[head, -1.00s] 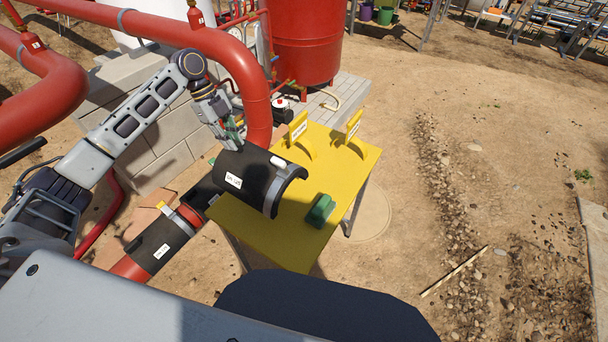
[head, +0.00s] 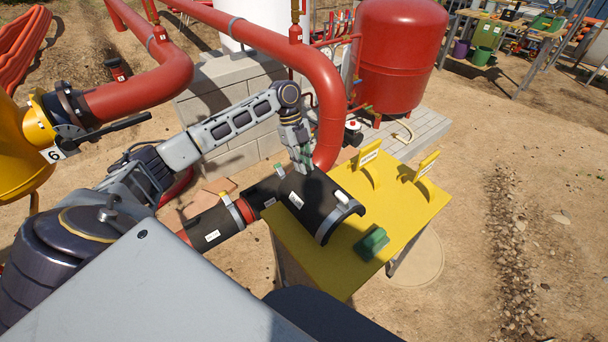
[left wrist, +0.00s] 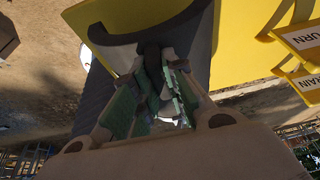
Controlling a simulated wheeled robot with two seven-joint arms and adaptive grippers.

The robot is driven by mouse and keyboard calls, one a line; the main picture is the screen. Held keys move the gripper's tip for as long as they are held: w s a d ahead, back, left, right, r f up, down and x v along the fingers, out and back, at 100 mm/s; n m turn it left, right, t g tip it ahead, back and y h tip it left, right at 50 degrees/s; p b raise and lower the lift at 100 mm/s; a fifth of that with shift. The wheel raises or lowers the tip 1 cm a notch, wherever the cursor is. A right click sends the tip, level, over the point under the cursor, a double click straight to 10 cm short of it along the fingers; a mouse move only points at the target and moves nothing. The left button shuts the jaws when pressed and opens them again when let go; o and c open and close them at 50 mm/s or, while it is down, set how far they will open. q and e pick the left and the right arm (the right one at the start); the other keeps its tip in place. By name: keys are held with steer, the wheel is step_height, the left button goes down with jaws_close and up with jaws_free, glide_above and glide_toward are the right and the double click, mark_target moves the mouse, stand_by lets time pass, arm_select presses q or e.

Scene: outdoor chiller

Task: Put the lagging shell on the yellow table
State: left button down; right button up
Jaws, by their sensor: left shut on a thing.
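The lagging shell is a black half-round shell (head: 318,207) with a white label and a pale latch. It is over the left part of the yellow table (head: 405,218), open side down. I cannot tell whether it touches the top. My left gripper (head: 303,168) is above the shell's back edge, shut on its wall. In the left wrist view, the green-padded fingers (left wrist: 155,98) close on the dark shell (left wrist: 96,98), with the yellow table (left wrist: 240,60) beyond. My right gripper is out of view.
A green block (head: 372,243) lies on the table near the shell's right end. Two yellow labelled stands (head: 368,168) (head: 422,176) are along the back. A red pipe (head: 327,110) comes down behind the table. Another black shell (head: 212,228) covers a low red pipe to the left.

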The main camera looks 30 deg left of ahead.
mark_target(303, 175)
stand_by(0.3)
arm_select(q)
steer(key=shift+f, duration=2.55)
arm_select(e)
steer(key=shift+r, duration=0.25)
arm_select(q)
steer(key=c, duration=1.5)
jaws_free()
steer(key=shift+o, duration=0.2)
steer(key=v, duration=1.2)
steer(key=shift+b, duration=0.4)
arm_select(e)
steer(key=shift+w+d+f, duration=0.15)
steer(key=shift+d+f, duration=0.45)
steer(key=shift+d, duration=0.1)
